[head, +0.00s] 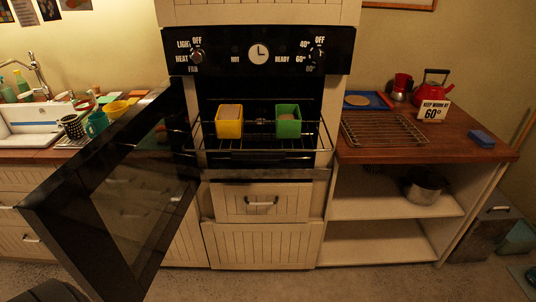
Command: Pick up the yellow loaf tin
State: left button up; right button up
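The yellow loaf tin (229,128) stands upright on the pulled-out oven rack (264,151), on its left side. Its top shows a pale brown filling. A green loaf tin (288,127) stands on the same rack to its right, with a gap between them. The oven door (120,190) is swung open to the left. Neither of my grippers shows in the head view. Nothing touches the yellow tin except the rack below it.
The open oven door stands out into the floor space on the left. On the right counter (400,154) are an empty wire cooling rack (384,130), a "keep warm at 60°" sign (433,111), a red kettle (431,88) and a blue sponge (481,139). Dishes crowd the sink at left.

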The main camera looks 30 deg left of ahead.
aim_at(230, 121)
jog(key=u, duration=1.25)
